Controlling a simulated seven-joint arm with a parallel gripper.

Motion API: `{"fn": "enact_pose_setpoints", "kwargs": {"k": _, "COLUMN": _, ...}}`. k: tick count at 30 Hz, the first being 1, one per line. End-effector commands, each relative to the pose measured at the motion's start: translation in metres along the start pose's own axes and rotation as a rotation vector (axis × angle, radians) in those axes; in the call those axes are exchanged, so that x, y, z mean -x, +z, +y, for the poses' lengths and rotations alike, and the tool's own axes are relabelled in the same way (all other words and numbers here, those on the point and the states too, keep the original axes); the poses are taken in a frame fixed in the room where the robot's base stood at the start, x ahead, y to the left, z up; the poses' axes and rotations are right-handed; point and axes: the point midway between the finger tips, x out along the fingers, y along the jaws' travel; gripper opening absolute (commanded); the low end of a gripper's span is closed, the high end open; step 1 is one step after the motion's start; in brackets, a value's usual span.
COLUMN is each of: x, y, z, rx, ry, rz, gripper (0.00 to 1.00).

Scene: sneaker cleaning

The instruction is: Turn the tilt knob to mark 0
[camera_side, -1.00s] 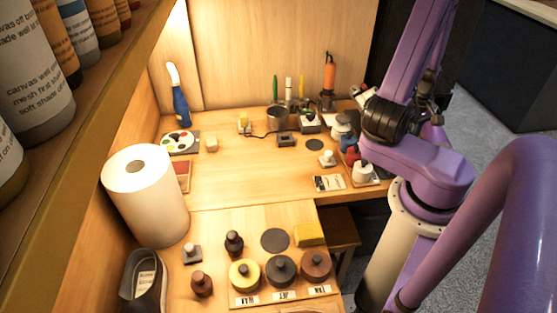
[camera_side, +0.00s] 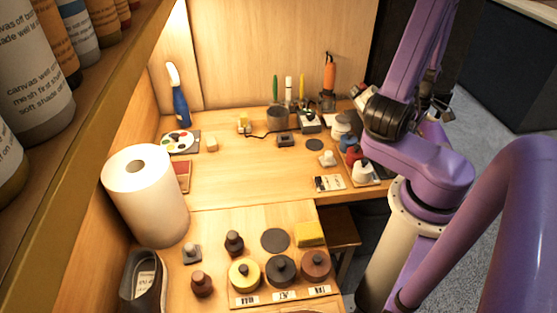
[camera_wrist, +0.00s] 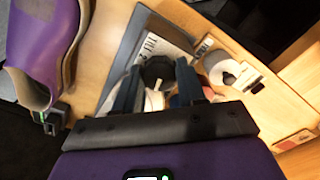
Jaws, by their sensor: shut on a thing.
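My gripper (camera_wrist: 157,88) shows in the wrist view, with its two blue-grey fingers closed on either side of a dark, many-sided knob (camera_wrist: 158,70). A pale round part shows just below the knob, between the fingers. I cannot read any mark or pointer on the knob, so its angle is unclear. In the side view my purple arm reaches over the right side of the bench, and the fingers and the held knob cannot be made out there.
In the wrist view a white round piece on a labelled base (camera_wrist: 222,72) stands close right of my fingers. In the side view, small bottles on a tray (camera_side: 372,183) stand near my arm. A paper roll (camera_side: 146,200) stands left. The bench middle (camera_side: 240,175) is mostly clear.

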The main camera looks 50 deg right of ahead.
Motion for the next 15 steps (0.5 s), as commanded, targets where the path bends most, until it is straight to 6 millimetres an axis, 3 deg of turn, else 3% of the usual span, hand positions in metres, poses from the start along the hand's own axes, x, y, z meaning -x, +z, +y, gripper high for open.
{"fn": "enact_pose_setpoints", "kwargs": {"k": 7, "x": 0.0005, "y": -0.0005, "z": 0.0004, "rx": 0.030, "ry": 0.002, "rz": 0.000, "gripper": 0.13}}
{"fn": "enact_pose_setpoints", "kwargs": {"k": 15, "x": 0.0004, "y": -0.0004, "z": 0.0005, "rx": 0.290, "ry": 0.002, "rz": 0.000, "gripper": 0.13}}
